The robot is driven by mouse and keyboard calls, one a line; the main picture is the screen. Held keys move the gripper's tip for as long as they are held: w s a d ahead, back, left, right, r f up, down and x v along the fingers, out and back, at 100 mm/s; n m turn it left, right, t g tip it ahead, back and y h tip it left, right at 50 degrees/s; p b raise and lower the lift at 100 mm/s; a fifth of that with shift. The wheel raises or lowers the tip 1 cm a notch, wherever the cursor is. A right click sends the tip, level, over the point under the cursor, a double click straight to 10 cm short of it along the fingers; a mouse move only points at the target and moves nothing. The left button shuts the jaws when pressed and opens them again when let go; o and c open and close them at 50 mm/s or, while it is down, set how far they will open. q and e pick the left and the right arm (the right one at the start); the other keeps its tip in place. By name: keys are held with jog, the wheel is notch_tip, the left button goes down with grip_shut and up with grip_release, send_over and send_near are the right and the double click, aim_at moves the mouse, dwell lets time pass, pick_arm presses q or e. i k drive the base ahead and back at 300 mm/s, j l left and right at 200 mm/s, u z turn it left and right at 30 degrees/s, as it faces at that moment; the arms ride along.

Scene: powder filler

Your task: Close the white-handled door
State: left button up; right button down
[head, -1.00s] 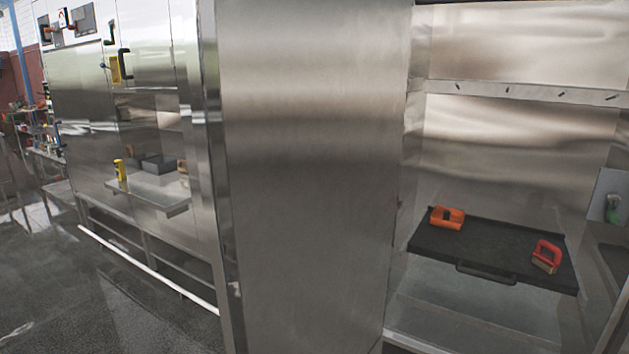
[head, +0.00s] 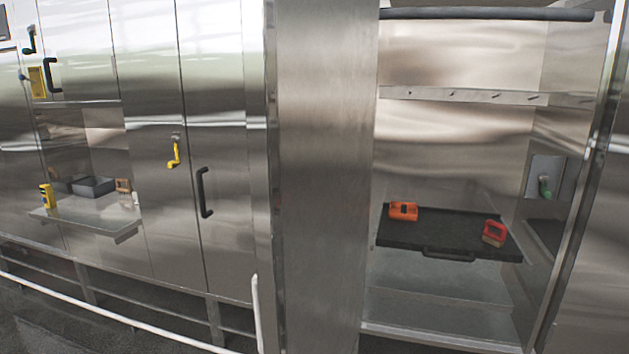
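A tall steel door panel (head: 322,180) stands open in the middle of the head view, swung out at the left side of an open cabinet bay. A white upright bar (head: 257,312), which looks like the white handle, sticks out beside the panel's lower left edge. Its lower end is cut off by the frame. The open bay holds a black tray (head: 455,238) with a black front handle. An orange item (head: 403,211) and a red-handled brush (head: 495,232) lie on the tray. Neither of my grippers shows.
At left, steel cabinets carry a yellow handle (head: 174,153) and a black handle (head: 204,192). A steel shelf (head: 85,215) juts out there with dark trays (head: 93,187) and a yellow item (head: 46,196). A long white rail (head: 100,313) runs low along the front. Dark floor shows at lower left.

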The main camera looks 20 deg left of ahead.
aim_at(309, 67)
jog(key=j+z, duration=0.25)
jog(key=j, duration=0.85)
jog(key=i+j, duration=0.1)
jog(key=j, duration=0.4)
jog(key=j+z, duration=0.1)
jog(key=j, duration=0.45)
jog(key=i, duration=0.05)
